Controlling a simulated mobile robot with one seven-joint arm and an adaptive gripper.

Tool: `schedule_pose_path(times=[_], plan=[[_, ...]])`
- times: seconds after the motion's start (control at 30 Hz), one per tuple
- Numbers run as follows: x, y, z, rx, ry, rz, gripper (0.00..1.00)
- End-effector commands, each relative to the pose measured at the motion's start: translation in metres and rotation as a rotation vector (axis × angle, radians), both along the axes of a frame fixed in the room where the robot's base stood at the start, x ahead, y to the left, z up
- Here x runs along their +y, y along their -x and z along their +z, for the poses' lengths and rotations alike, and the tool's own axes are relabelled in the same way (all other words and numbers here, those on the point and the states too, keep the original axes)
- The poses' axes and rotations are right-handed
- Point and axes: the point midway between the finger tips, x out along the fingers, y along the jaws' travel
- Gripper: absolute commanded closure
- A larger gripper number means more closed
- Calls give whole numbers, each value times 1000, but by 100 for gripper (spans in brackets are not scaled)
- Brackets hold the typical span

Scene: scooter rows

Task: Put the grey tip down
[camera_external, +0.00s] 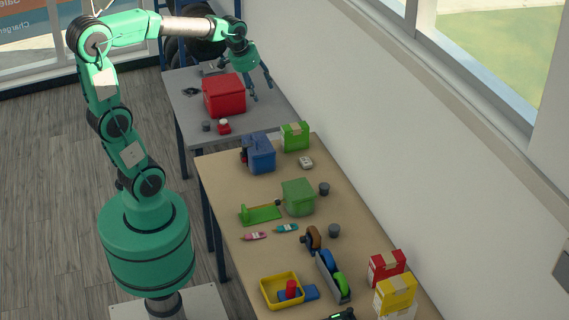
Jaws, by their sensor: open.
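My gripper (262,93) is open, its dark fingers spread and pointing down. It appears just right of the red box (224,95), over or near the back right edge of the grey table (184,122). I see nothing between the fingers. I cannot make out a grey tip for certain. Small grey and dark items lie behind the red box, too small to name. A small dark grey cylinder (206,126) stands in front of the red box, beside a small red and white item (224,127).
The wooden table (228,215) in front holds a blue box (261,154), a green box (298,197), a yellow tray (265,293), a tape dispenser (332,278) and cartons. A wall (400,140) runs along the right. Grey tabletop is free at its front left.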

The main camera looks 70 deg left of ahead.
Motion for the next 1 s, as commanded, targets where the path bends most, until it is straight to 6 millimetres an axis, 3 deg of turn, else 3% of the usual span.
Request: schedule_pose_path(times=[0.03, 0.2, 0.5, 0.73, 1.0], plan=[[-18, 10, 5, -10, -4, -28, 46], [-65, 45, 12, -35, -12, -108, 46], [-132, 114, 12, -77, -23, -249, 46], [-164, 158, 2, -103, -26, -337, 46], [-175, 176, -4, -114, -27, -373, 46]])
